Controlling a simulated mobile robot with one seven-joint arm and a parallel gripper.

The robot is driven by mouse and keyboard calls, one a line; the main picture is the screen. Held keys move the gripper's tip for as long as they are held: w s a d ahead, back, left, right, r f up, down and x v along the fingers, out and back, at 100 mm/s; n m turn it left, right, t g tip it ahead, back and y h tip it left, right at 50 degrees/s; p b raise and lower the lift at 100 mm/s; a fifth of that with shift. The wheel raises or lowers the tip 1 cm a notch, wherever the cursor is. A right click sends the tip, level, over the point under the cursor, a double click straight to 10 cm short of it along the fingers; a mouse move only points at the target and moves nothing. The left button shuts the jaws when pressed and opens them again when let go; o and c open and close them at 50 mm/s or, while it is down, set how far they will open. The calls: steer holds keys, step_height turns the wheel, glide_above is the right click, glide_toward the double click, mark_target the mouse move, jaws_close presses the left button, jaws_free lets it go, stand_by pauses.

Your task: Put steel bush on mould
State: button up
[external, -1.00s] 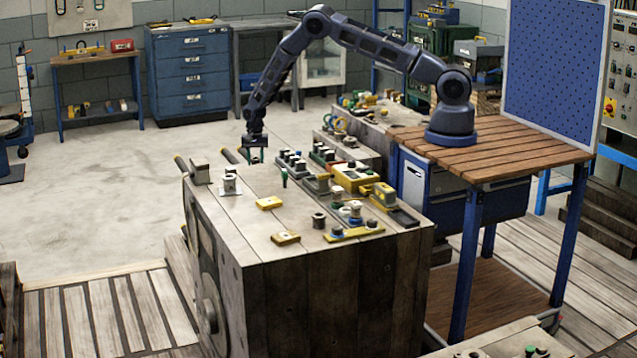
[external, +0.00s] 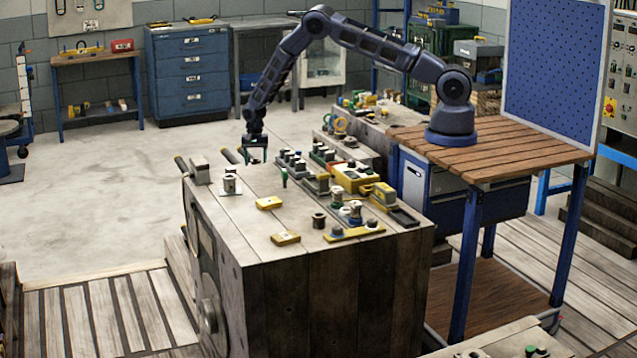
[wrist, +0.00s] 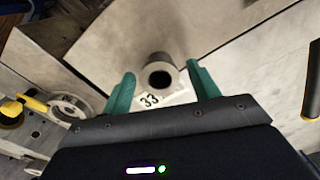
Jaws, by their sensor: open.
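A grey steel bush (wrist: 158,76) with a dark round bore stands upright on a pale surface in the wrist view. A white tag (wrist: 150,101) reading 33 lies at its base. My gripper (wrist: 160,71) is open, its two green fingers appearing on either side of the bush without visible contact. In the external view my gripper (external: 257,157) points down over the far edge of the plank-topped block (external: 245,225). A grey bush (external: 230,184) on a white tag stands near that block's left end, apparently the same one. I cannot tell which thing is the mould.
Another dark bush (external: 319,220) and yellow pieces (external: 269,203) lie on the block top. Fixtures and a yellow box (external: 356,178) crowd its right side. A grey block (external: 199,173) sits at the left edge. The wrist view shows a yellow-handled part (wrist: 30,104) at left.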

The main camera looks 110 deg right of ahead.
step_height(320, 180, up, 12)
steer(key=w+a+r+n+t, duration=0.1)
steer(key=w+a+r+n, duration=0.1)
steer(key=a+r, duration=0.6)
steer(key=w+a+r+n, duration=0.2)
steer(key=a+r, duration=0.4)
steer(key=r, duration=0.5)
steer(key=s+a+r+n+t, duration=0.1)
steer(key=s+a+r+n, duration=0.15)
steer(key=a+r, duration=0.6)
steer(key=s+a+r+n, duration=0.2)
steer(key=a+r+n, duration=0.1)
steer(key=a+r, duration=0.55)
steer(key=s+a+r+n+t, duration=0.1)
steer(key=s+a+r+n, duration=0.2)
steer(key=s+a+r, duration=0.35)
steer(key=s+a+r+n, duration=0.35)
steer(key=s+a, duration=0.45)
steer(key=a, duration=0.3)
steer(key=s+a+n, duration=0.3)
steer(key=s+a, duration=0.1)
steer(key=s, duration=0.4)
steer(key=s+a+f+n+t, duration=0.1)
steer(key=s+a+n, duration=0.2)
steer(key=s, duration=0.6)
steer(key=a, duration=0.2)
steer(key=shift+s+a+f+t, duration=0.15)
steer(key=shift+s+a+t, duration=0.15)
